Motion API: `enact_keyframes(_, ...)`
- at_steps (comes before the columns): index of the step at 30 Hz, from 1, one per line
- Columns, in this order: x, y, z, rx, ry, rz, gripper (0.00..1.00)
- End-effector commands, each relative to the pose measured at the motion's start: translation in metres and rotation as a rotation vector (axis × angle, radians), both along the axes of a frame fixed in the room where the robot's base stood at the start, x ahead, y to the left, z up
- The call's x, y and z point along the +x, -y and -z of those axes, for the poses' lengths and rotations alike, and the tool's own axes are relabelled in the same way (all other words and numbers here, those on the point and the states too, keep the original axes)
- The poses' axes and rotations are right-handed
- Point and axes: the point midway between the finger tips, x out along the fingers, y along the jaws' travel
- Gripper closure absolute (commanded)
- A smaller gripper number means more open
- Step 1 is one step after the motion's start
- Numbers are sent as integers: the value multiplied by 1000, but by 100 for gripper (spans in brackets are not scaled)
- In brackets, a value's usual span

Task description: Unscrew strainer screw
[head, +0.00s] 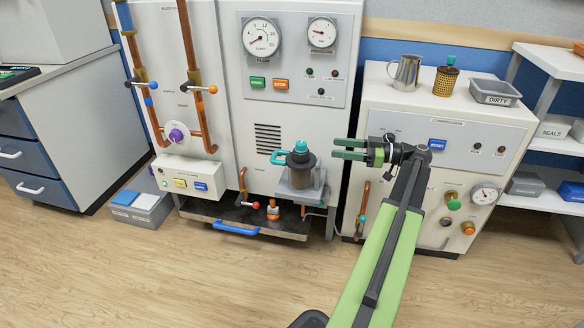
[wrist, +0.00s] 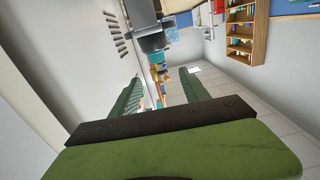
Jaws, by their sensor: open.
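The strainer (head: 300,162) is a dark pot on a grey bracket at the front of the middle cabinet. A teal strainer screw (head: 301,146) stands on its top, and a teal handle (head: 278,157) sticks out to its left. My gripper (head: 340,149) is open and empty just right of the screw, apart from it, with its green fingers pointing left. In the wrist view, the strainer (wrist: 145,38) is at the top and appears sideways. The teal screw (wrist: 155,57) shows just beyond the gap between my fingertips (wrist: 162,75).
A cabinet (head: 460,137) with a steel pitcher (head: 406,73), a teal-topped mesh strainer (head: 446,76) and a DIRTY tray (head: 495,93) stands to the right. Copper pipes (head: 192,110) run at left. A drip tray (head: 228,218) is below the strainer. The floor in front is clear.

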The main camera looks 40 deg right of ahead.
Motion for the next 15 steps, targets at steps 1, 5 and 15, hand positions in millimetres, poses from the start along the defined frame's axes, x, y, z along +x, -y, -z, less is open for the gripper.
enact_keyframes(1, -8, 7, 8, -5, 15, 14, 46)
enact_keyframes(5, -14, 12, 5, -10, 29, 24, 46)
enact_keyframes(15, 27, -17, 4, -9, 26, 20, 46)
